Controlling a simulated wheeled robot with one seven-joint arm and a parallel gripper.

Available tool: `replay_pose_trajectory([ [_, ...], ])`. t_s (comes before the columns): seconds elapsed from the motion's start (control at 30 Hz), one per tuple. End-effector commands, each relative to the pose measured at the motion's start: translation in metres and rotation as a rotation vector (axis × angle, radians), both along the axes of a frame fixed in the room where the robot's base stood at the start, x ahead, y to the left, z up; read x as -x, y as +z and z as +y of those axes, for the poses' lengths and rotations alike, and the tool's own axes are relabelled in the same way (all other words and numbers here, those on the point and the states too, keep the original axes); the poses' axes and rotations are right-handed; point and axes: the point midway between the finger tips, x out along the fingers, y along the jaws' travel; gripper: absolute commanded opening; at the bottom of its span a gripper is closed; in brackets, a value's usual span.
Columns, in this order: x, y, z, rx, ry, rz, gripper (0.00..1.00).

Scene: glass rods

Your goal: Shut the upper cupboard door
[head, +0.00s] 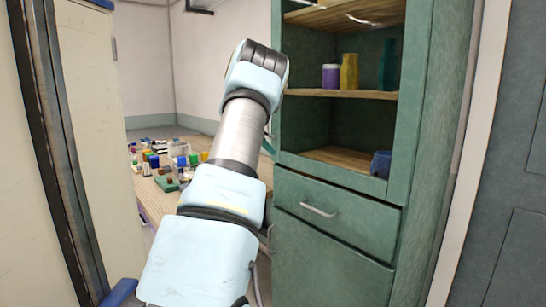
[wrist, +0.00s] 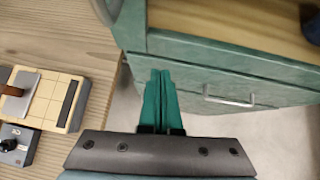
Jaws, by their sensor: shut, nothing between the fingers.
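The green cupboard (head: 418,110) stands right of centre in the head view, with its upper shelves uncovered. I cannot make out the upper door leaf clearly in either view. Below the shelves are a drawer (head: 345,222) with a silver handle and a lower green front (head: 325,270). My gripper (wrist: 160,76) has its teal fingers together with nothing between them. In the wrist view it shows in front of the cupboard's left part, left of the drawer handle (wrist: 229,101). In the head view it is mostly hidden behind my arm.
A purple jar (head: 330,77), a yellow vase (head: 349,72) and a blue cup (head: 381,164) stand on the shelves. A wooden table (wrist: 60,48) with a calculator-like device (wrist: 52,98) is at the left. Grey floor (wrist: 285,130) lies free at the right.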

Motion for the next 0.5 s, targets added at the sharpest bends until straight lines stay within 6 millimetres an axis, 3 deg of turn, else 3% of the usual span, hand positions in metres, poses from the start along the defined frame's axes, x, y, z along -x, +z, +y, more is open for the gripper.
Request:
replay_pose_trajectory([
  [0.5, 0.036, 0.047, 0.040, -0.003, 0.004, -0.001, 0.00],
])
